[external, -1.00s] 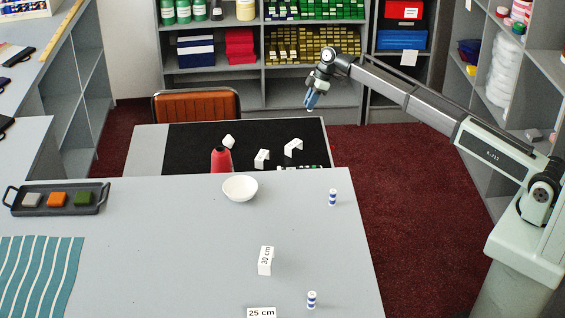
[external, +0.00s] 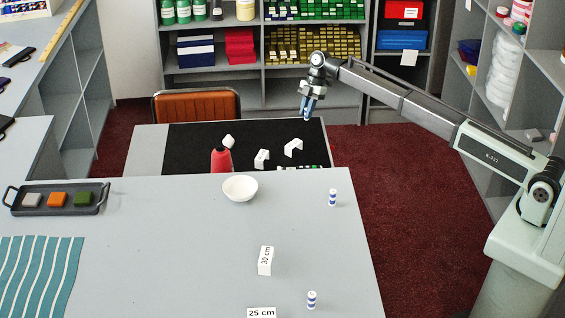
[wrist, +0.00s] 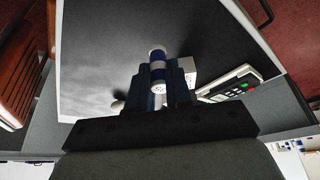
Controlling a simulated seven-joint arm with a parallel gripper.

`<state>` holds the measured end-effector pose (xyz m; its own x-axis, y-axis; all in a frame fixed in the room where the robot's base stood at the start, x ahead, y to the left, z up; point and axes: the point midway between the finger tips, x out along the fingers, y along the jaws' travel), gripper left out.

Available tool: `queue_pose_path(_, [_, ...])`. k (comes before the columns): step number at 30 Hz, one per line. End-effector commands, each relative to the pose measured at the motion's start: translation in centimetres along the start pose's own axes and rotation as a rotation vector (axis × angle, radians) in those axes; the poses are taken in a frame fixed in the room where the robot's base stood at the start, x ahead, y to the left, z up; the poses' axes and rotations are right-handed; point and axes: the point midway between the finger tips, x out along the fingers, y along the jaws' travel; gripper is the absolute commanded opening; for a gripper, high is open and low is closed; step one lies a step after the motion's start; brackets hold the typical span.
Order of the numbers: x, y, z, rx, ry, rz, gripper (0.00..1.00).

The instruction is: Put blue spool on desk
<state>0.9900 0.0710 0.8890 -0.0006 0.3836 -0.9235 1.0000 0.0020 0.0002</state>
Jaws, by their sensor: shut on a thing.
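My gripper (external: 307,113) is over the right edge of the desk (external: 146,150) in the external view, pointing down and appearing to be above its surface. In the wrist view its fingers (wrist: 160,82) are shut on a blue-and-white banded spool (wrist: 157,58), which sticks out beyond the fingertips. The dark desk top (wrist: 100,45) lies behind the spool there. In the external view the held spool is too small to make out clearly. Two other blue-and-white spools stand upright on the grey counter, one farther back (external: 332,198) and one near the front (external: 311,300).
Folded white cards (external: 293,147) and (external: 262,158) stand on the desk's black mat (external: 190,140). A red bottle (external: 221,160) and white bowl (external: 240,188) are nearby. An orange chair (external: 196,106) stands behind.

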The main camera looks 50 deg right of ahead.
Motion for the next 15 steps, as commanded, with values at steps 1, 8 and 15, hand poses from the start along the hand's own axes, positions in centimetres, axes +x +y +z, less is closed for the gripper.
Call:
queue_pose_path(1, [0.9, -0.1, 0.4, 0.001, 0.0, -0.002, 0.0])
queue_pose_path(8, [2.8, 0.0, 1.1, 0.002, 0.0, 0.0, 0.0])
queue_pose_path(15, [5.3, 0.0, 2.2, 0.002, 0.0, 0.0, 0.0])
